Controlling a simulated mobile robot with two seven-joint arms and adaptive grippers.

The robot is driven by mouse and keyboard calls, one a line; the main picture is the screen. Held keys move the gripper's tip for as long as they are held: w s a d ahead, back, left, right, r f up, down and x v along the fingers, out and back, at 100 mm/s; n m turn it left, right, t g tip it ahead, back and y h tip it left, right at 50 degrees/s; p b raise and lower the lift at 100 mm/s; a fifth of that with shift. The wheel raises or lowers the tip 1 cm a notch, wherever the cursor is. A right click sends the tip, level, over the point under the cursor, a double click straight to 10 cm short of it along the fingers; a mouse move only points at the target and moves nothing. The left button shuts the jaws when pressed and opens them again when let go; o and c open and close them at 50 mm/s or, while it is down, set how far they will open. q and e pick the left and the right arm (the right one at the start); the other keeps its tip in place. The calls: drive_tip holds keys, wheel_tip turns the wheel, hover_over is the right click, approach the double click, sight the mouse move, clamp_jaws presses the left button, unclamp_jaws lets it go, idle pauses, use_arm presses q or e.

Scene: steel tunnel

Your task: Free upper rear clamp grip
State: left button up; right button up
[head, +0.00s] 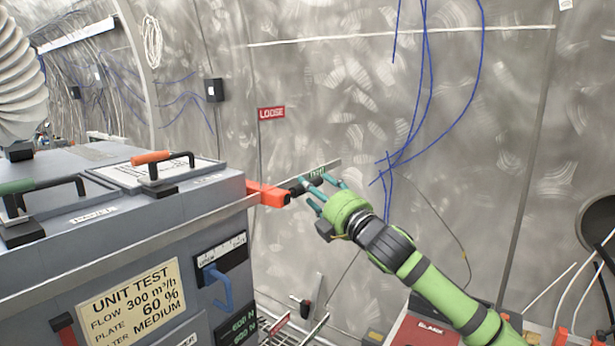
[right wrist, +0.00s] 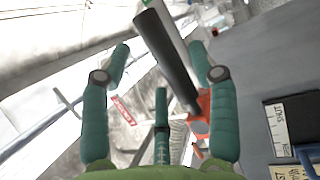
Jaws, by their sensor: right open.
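The clamp on the rear upper corner of the grey unit has an orange-red body (head: 268,194) and a black grip (head: 296,189) pointing right, away from the unit. My right gripper (head: 322,184) is open at the outer end of this grip, its teal fingers partly covering it. In the right wrist view the black grip (right wrist: 168,60) runs between the spread fingers of the gripper (right wrist: 162,75), with the orange-red body (right wrist: 204,112) behind the right finger. I cannot tell whether any finger touches the grip. My left gripper is out of view.
The grey unit (head: 110,240) fills the left, with an orange-topped handle (head: 165,157), a green-topped handle (head: 38,186) and a blue lever (head: 218,287). A red LOOSE sign (head: 271,113) and blue cables (head: 430,90) are on the steel wall. A red case (head: 422,332) lies below my right arm.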

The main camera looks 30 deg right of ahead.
drive_tip(key=shift+w+a+r+p, duration=0.15)
drive_tip(key=shift+w+p, duration=0.1)
drive_tip(key=shift+w, duration=0.55)
drive_tip(key=shift+w+d+r+p, duration=0.15)
drive_tip(key=shift+w+p, duration=0.1)
drive_tip(key=shift+w, duration=0.5)
drive_tip(key=shift+a, duration=0.1)
clamp_jaws()
